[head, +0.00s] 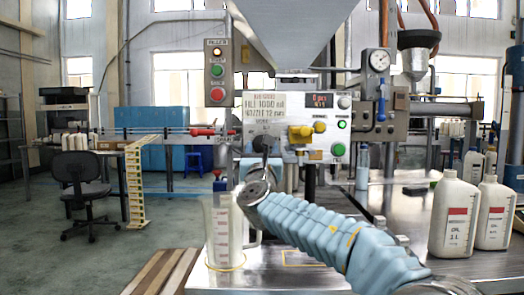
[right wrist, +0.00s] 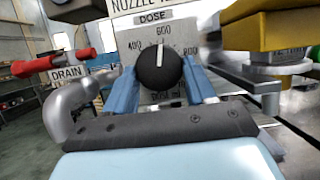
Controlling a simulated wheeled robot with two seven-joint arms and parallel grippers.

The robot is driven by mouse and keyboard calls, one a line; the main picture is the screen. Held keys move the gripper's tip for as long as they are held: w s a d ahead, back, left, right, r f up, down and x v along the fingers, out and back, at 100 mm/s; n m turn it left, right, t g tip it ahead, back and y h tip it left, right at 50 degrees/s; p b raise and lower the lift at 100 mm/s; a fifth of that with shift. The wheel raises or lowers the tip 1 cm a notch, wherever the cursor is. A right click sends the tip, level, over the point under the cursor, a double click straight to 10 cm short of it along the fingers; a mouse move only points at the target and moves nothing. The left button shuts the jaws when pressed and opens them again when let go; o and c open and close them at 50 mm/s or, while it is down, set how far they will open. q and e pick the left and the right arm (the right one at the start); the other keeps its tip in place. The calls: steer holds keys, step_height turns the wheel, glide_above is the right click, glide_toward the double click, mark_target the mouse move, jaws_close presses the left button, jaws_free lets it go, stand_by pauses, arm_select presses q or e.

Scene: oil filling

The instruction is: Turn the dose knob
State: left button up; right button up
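The dose knob (right wrist: 158,68) is a round black dial with a white pointer mark, which points up, near the 600 on its scale. It shows as a small dark shape on the filler's front panel in the head view (head: 263,143). My right gripper (right wrist: 161,75) has its two blue fingers on the left and right sides of the knob, with no clear gap, so it looks shut on it. In the head view my right arm reaches in from the lower right. My left gripper is not in view.
A clear measuring jug (head: 219,240) stands below the panel, beside my right arm. A red drain lever (right wrist: 45,62) is left of the knob, and a yellow part (right wrist: 265,35) is close on its right. White oil bottles (head: 455,215) stand on the right table.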

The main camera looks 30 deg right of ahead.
steer(key=c, duration=0.5)
steer(key=shift+m+h, duration=0.4)
